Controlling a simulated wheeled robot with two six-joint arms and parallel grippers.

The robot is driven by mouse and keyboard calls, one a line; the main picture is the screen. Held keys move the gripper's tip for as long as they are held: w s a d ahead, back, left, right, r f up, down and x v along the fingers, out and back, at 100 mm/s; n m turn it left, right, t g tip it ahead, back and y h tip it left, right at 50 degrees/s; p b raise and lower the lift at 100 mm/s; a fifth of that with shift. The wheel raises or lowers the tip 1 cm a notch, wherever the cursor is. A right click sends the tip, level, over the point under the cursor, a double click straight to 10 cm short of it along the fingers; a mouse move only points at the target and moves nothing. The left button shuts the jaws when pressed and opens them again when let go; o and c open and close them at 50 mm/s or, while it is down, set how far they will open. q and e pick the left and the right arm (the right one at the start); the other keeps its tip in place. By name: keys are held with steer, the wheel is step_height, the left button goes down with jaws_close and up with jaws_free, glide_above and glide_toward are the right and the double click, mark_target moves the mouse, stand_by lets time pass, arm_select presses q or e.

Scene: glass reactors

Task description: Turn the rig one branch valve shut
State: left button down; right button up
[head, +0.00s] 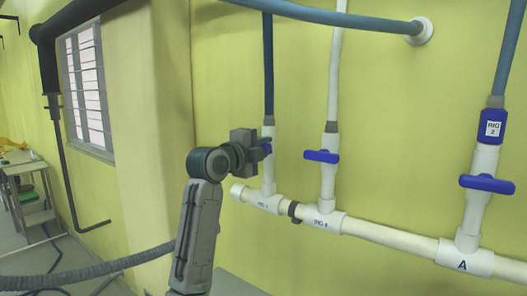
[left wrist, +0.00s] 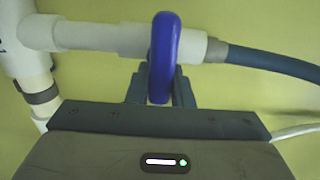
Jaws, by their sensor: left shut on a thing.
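The leftmost branch valve has a blue handle (head: 267,147) on a white vertical branch, above a tee whose small label seems to read RIG 1. My left gripper (head: 254,147) is at this valve and hides much of it in the head view. In the left wrist view the blue handle (left wrist: 163,50) stands between the two fingers of my left gripper (left wrist: 162,88), which is shut on it. There the handle lies crosswise to its white pipe (left wrist: 105,38). My right gripper is not in view.
A white manifold pipe (head: 385,236) runs below. A blue hose (head: 330,18) crosses above. A trolley (head: 28,190) stands far left.

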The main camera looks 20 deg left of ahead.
arm_select(q)
steer(key=shift+f+m, duration=0.2)
steer(key=shift+m, duration=0.1)
steer(key=c, duration=1.3)
jaws_free()
steer(key=shift+r, duration=0.1)
steer(key=shift+s+a+b, duration=0.2)
steer(key=shift+s+b, duration=0.2)
steer(key=shift+s, duration=0.1)
steer(key=b+v, duration=0.3)
steer(key=v, duration=0.6)
steer(key=shift+s+a+b, duration=0.1)
steer(key=shift+s+b, duration=0.2)
steer(key=shift+s, duration=0.05)
